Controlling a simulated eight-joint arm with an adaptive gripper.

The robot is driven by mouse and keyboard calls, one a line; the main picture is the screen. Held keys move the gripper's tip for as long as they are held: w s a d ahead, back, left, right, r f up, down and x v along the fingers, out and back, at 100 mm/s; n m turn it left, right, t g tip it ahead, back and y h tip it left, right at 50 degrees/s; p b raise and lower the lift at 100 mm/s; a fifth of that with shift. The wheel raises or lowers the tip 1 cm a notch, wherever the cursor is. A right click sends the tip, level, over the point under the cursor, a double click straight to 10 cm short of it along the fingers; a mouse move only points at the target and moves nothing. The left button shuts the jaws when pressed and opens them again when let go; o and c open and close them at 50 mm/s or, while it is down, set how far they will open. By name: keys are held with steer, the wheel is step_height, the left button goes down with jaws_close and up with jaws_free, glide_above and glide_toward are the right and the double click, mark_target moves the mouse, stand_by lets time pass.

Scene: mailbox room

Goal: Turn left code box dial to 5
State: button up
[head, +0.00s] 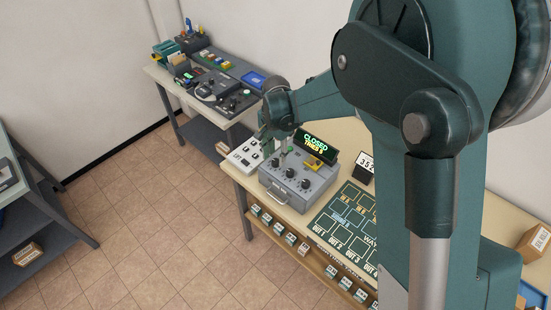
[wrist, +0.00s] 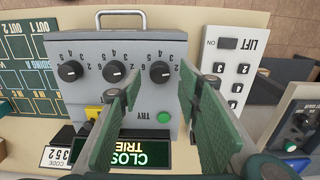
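The grey code box (head: 315,190) stands on the bench with three black dials on its panel. The wrist view shows it upside down, so its left dial (wrist: 160,72) is the one on the right there. Number marks ring the dials; I cannot read the left dial's setting. My gripper (wrist: 160,92) is open and empty, its green fingers spread on either side of the left dial in the picture. I cannot tell how far above the panel they are. In the head view my gripper (head: 275,143) is over the box's left side. The display (head: 316,147) reads "CLOSED TRIES 5".
A card (wrist: 58,155) shows 352. A green TRY button (wrist: 164,117) and a yellow part (wrist: 93,112) are near the fingers. A white LIFT keypad (wrist: 229,70) stands beside the box. A handle (wrist: 123,15) projects from its front. A green diagram board (head: 345,222) lies alongside.

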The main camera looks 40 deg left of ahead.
mark_target(276, 163)
steer(key=shift+f, duration=1.1)
steer(key=shift+c, duration=0.7)
steer(key=c, duration=0.8)
steer(key=shift+o, duration=0.2)
